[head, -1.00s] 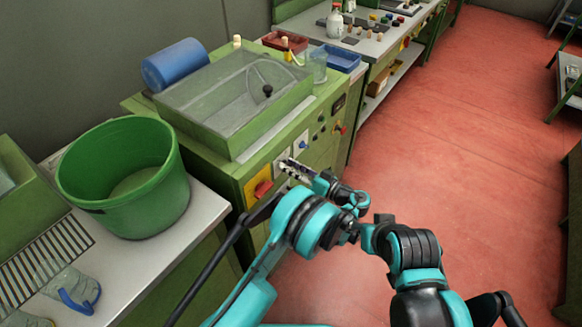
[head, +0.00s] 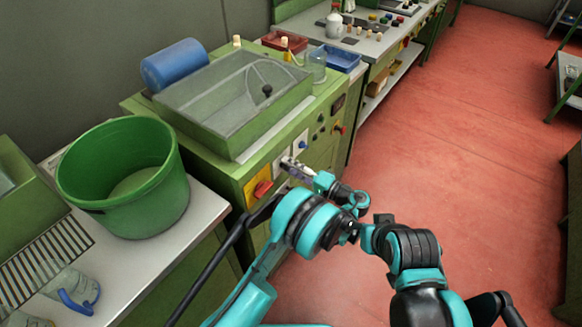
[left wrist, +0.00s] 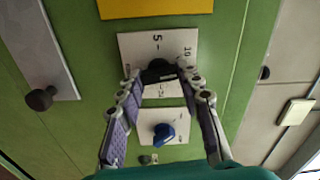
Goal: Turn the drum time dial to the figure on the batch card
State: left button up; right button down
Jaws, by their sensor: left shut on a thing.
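The time dial (left wrist: 158,72) is a black knob on a white plate (left wrist: 131,48) with printed figures; 5 and 10 can be read in the left wrist view, and others are partly covered. My left gripper (left wrist: 160,75) is shut on this knob, one finger on each side. In the head view my left gripper (head: 287,163) is at the front panel of the green machine (head: 243,168), and its fingers hide the dial. Where the dial's mark points is too small to tell. No batch card can be made out. My right gripper is not in view.
A blue knob (left wrist: 164,134) on a second white plate is close beside the dial. A red switch (head: 262,188) on a yellow plate sits on its other side. A green bucket (head: 128,185) stands on the left table. The red floor at right is clear.

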pick_arm(q)
jog(key=shift+f+m, duration=0.1)
jog(key=shift+m, duration=3.6)
jog(key=o, duration=1.2)
jog(key=shift+c, duration=0.2)
